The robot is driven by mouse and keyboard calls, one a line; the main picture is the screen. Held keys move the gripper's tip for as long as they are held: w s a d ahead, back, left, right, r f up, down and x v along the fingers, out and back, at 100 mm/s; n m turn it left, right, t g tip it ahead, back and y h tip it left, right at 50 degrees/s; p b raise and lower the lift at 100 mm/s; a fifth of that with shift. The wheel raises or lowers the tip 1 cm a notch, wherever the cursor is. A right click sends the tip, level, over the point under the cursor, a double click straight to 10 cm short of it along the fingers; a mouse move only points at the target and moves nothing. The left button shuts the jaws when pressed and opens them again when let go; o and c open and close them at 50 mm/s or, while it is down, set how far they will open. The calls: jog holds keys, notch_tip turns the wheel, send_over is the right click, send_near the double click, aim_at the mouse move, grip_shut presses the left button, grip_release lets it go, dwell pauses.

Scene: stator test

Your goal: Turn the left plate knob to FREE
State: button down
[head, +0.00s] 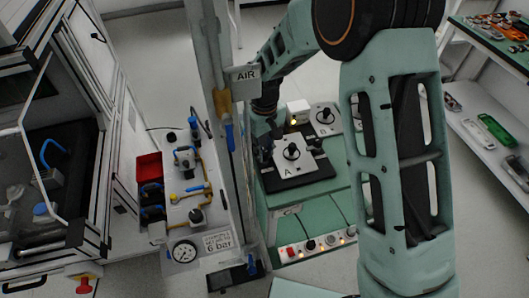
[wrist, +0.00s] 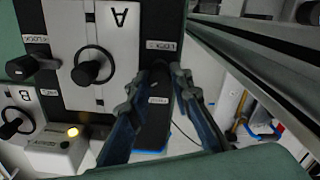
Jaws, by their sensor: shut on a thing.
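The plate marked A (head: 285,171) is white and lies on a black base in the head view. It also shows upside down in the wrist view (wrist: 118,55), with a black round knob (wrist: 92,68) in its middle. The left plate knob (wrist: 158,72) is dark and sits beside the plate, between LOCK and FREE labels. My gripper (wrist: 157,80) is shut on this knob, one finger on each side. The fingers hide parts of it, and its exact angle is hard to read. In the head view my gripper (head: 264,140) is at the plate's left edge, partly hidden.
The other side knob (wrist: 22,67) is on the far side of plate A. Plate B (head: 325,118) and a white box with a lit yellow lamp (head: 293,121) stand behind. An upright post with an AIR sign (head: 245,76) rises close to the left of my gripper.

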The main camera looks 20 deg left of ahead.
aim_at(264, 152)
jog(key=n, duration=0.5)
jog(key=shift+n+b, duration=0.3)
jog(key=n, duration=0.5)
jog(key=shift+n+p, duration=0.35)
jog(key=shift+n, duration=0.05)
jog(key=c, duration=1.7)
grip_release()
jog(key=shift+c, duration=0.2)
jog(key=shift+r, duration=0.15)
notch_tip(264, 152, up, 12)
